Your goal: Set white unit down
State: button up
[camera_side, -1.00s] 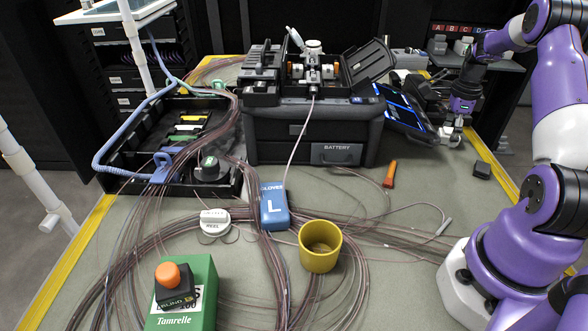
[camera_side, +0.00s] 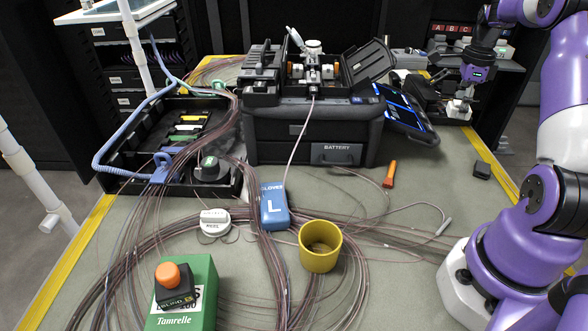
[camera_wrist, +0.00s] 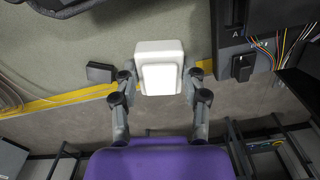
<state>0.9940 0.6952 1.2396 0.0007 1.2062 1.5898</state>
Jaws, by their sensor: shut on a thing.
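The white unit (camera_wrist: 160,68) is a pale block with rounded corners. In the wrist view it sits between the two fingers of my gripper (camera_wrist: 160,84), which is shut on it. In the side view my gripper (camera_side: 461,98) points down at the back right, past the blue-lit tablet. The unit shows there only as a small pale patch (camera_side: 458,111) at the fingertips, partly hidden by them. It appears held above the surface, but I cannot tell the exact gap.
Yellow tape (camera_wrist: 60,101) marks the table edge. In the side view a blue-lit tablet (camera_side: 408,113) leans nearby.

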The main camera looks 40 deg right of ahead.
jog(key=w+a+r+n, duration=0.1)
jog(key=a+r+n, duration=0.1)
jog(key=a+n, duration=0.1)
jog(key=w+a+r+n, duration=0.2)
jog(key=a+n, duration=0.2)
jog(key=n, duration=0.1)
jog(key=w+a+r+n, duration=0.2)
jog(key=a+n, duration=0.2)
jog(key=shift+r+n, duration=0.2)
jog(key=shift+n, duration=0.2)
jog(key=w+a+r+n, duration=0.1)
jog(key=a+r+n, duration=0.1)
jog(key=a+n, duration=0.6)
jog(key=a+r+n, duration=0.2)
jog(key=a+n, duration=0.6)
jog(key=n, duration=0.1)
jog(key=m, duration=0.9)
send_over(307, 326)
notch_tip(307, 326, down, 10)
jog(key=f, duration=0.5)
jog(key=a+f, duration=0.1)
jog(key=f, duration=0.1)
jog(key=shift+s+f, duration=0.4)
